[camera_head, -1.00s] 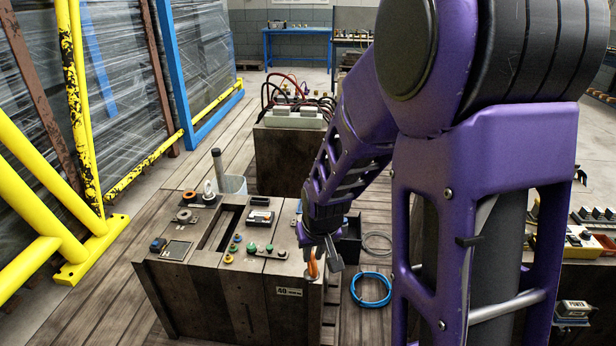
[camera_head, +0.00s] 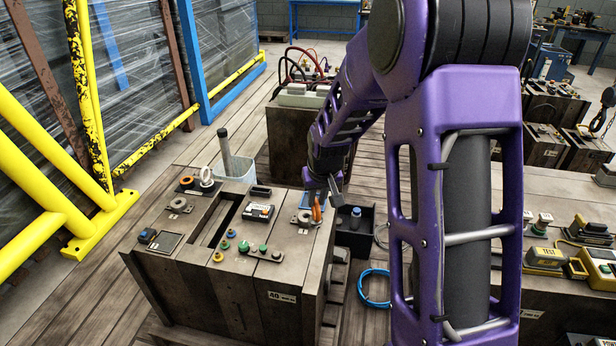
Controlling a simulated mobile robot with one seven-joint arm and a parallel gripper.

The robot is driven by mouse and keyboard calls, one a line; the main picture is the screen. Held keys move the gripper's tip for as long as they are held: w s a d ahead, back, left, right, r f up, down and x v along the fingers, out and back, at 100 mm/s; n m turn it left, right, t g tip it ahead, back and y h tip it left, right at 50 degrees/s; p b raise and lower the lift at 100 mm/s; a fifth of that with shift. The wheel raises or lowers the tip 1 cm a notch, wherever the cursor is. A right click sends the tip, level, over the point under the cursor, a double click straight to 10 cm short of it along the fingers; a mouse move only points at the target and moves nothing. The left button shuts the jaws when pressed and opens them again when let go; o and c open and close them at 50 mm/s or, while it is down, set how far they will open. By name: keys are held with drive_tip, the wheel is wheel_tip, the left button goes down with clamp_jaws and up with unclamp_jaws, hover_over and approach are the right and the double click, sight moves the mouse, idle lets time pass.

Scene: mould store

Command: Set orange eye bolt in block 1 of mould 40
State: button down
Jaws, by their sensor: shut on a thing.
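Mould 40 (camera_head: 233,305) is a dark grey steel block set with a long slot and a "40" label (camera_head: 281,297) on its front right. My gripper (camera_head: 320,206) is over the mould's right top side. It is shut on an orange eye bolt (camera_head: 316,212), which hangs below the fingers. The bolt's lower end is close to a round washer-like seat (camera_head: 303,218) on the top; I cannot tell whether they touch. Another orange ring (camera_head: 186,182) and a white ring (camera_head: 207,177) stand at the mould's back left. Which part is block 1 is not readable.
Green and yellow knobs (camera_head: 243,247) and a small black-and-white box (camera_head: 258,212) sit on the mould top. A black bin (camera_head: 354,229) and a blue hose coil (camera_head: 376,287) lie to the right. Yellow rack bars (camera_head: 50,210) rise at left.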

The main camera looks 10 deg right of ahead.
drive_tip(key=w+f+n+b, duration=0.1)
drive_tip(key=w+f, duration=0.2)
drive_tip(key=w, duration=0.6)
drive_tip(key=w+f+b, duration=0.1)
drive_tip(key=w+f, duration=0.2)
drive_tip(key=w, duration=0.5)
drive_tip(key=shift+w+d+f+b, duration=0.15)
drive_tip(key=shift+f+b, duration=0.55)
drive_tip(key=shift+f, duration=0.6)
drive_tip(key=shift+w+d+f+b, duration=0.15)
drive_tip(key=shift+f+b, duration=0.5)
drive_tip(key=shift+f, duration=0.6)
drive_tip(key=shift+s+f+b, duration=0.1)
drive_tip(key=shift+f+b, duration=0.25)
drive_tip(key=shift+f, duration=0.15)
drive_tip(key=shift+f, duration=0.4)
drive_tip(key=shift+f, duration=0.5)
drive_tip(key=c, duration=0.7)
unclamp_jaws()
